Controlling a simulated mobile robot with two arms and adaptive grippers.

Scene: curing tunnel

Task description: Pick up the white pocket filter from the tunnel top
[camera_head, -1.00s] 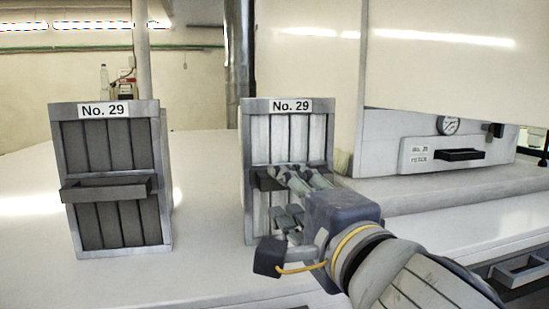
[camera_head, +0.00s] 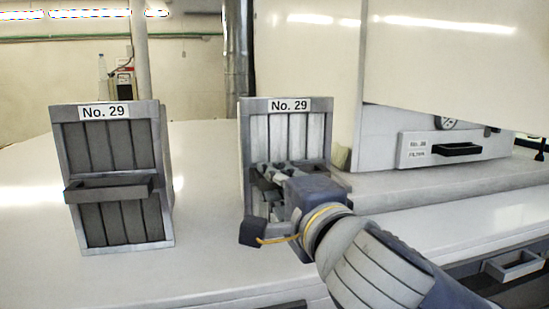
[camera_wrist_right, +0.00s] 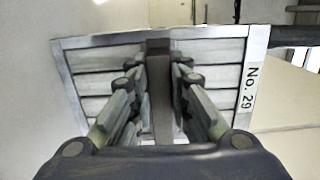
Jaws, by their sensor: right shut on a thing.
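The white pocket filter (camera_head: 288,135) stands upright on the tunnel top (camera_head: 205,215), with pale pockets in a grey frame and a "No. 29" label. It also shows in the right wrist view (camera_wrist_right: 95,84). My right gripper (camera_head: 268,180) is in front of it, covering its lower middle. In the right wrist view, my right gripper's fingers (camera_wrist_right: 160,100) are shut on the dark handle bar (camera_wrist_right: 160,65) across the filter's front. The filter's base is partly hidden behind the gripper in the head view. My left gripper is not in view.
A dark grey pocket filter (camera_head: 107,150), also labelled "No. 29", stands to the left with a handle bar across its front. A white housing with a labelled slot (camera_head: 455,149) and a gauge is at the right. The top between the filters is clear.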

